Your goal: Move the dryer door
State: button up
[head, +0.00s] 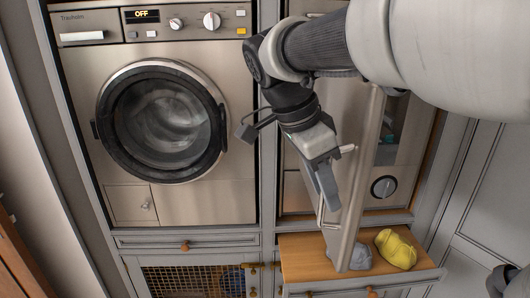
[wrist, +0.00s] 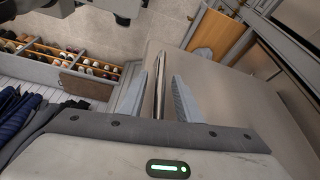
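The dryer door (head: 360,175) is a tall steel panel on the right-hand machine. It stands swung open, seen nearly edge-on, and also fills the right of the wrist view (wrist: 235,105). Its long bar handle (head: 321,208) is on the door's left face. My gripper (head: 328,188) points down at this handle. In the wrist view my two fingers (wrist: 166,78) are apart, with the bar handle (wrist: 160,88) between them and a gap visible on each side. I cannot tell whether either finger touches the bar.
A front-loading machine (head: 160,193) with a closed round door stands at the left, its display reading OFF. A yellow object (head: 395,250) and a grey one (head: 362,257) lie on a wooden surface (head: 300,262) by the door's lower end. A shoe rack (wrist: 90,87) shows in the wrist view.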

grip_shut()
